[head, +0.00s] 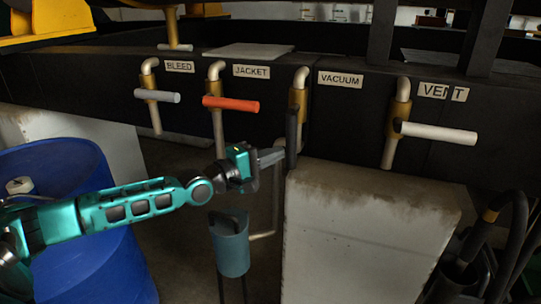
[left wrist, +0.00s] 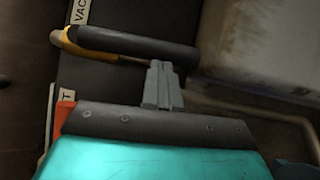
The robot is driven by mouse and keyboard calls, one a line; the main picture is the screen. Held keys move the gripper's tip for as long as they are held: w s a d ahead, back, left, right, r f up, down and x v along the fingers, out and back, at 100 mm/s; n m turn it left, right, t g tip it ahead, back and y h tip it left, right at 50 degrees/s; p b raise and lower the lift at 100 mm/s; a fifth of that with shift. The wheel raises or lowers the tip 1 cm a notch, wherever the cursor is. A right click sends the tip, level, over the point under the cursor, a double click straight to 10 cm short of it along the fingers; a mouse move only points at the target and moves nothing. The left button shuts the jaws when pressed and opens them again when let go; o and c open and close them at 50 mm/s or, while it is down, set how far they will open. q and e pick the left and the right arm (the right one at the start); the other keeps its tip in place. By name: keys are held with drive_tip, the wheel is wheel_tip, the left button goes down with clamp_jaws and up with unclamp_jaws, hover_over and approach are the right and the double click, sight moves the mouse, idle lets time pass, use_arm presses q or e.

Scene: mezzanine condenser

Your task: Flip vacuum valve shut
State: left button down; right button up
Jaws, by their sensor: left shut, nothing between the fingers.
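The vacuum valve has a brass body (head: 298,98) on a pipe left of the VACUUM label (head: 340,79). Its black handle (head: 291,138) hangs down, nearly in line with the pipe. In the left wrist view the black handle (left wrist: 140,46) runs from the brass body at left toward the right. My left gripper (head: 282,155) is shut and empty. Its fingertips are at the handle's lower, free end; in the left wrist view the fingers (left wrist: 160,75) reach the handle's edge. I cannot tell if they touch. My right gripper is not in view.
The grey BLEED (head: 157,96), red JACKET (head: 231,104) and white VENT (head: 438,133) handles stick out crosswise. A pale block (head: 370,240) stands below right of the vacuum valve. A blue drum (head: 75,170) is at left, and a blue-grey cup-like funnel (head: 229,250) stands below my gripper.

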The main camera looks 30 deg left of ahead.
sight(287, 161)
use_arm(q)
drive_tip(key=shift+d+f, duration=0.1)
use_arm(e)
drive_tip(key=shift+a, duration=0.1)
use_arm(q)
drive_tip(key=d+n+b, duration=0.1)
drive_tip(key=d+n+t+b, duration=0.2)
drive_tip(key=shift+w+f, duration=0.35)
drive_tip(key=w+d+r+n+t+y+b, duration=0.2)
drive_tip(key=d+r+n+t+y, duration=0.3)
drive_tip(key=n, duration=1.4)
drive_tip(key=shift+w+d+r+y+b, duration=0.15)
drive_tip(key=shift+d+r+y+b, duration=0.45)
drive_tip(key=shift+d+r+y, duration=1.3)
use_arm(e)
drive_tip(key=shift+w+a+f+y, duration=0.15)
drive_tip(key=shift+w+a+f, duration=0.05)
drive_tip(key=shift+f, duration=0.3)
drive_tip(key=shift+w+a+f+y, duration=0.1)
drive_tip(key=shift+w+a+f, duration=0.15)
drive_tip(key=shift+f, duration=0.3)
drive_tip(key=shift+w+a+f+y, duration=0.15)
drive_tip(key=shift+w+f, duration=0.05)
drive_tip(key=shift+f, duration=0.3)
use_arm(q)
drive_tip(key=shift+d+f+y, duration=0.4)
drive_tip(key=shift+f+y, duration=0.05)
drive_tip(key=shift+y, duration=0.45)
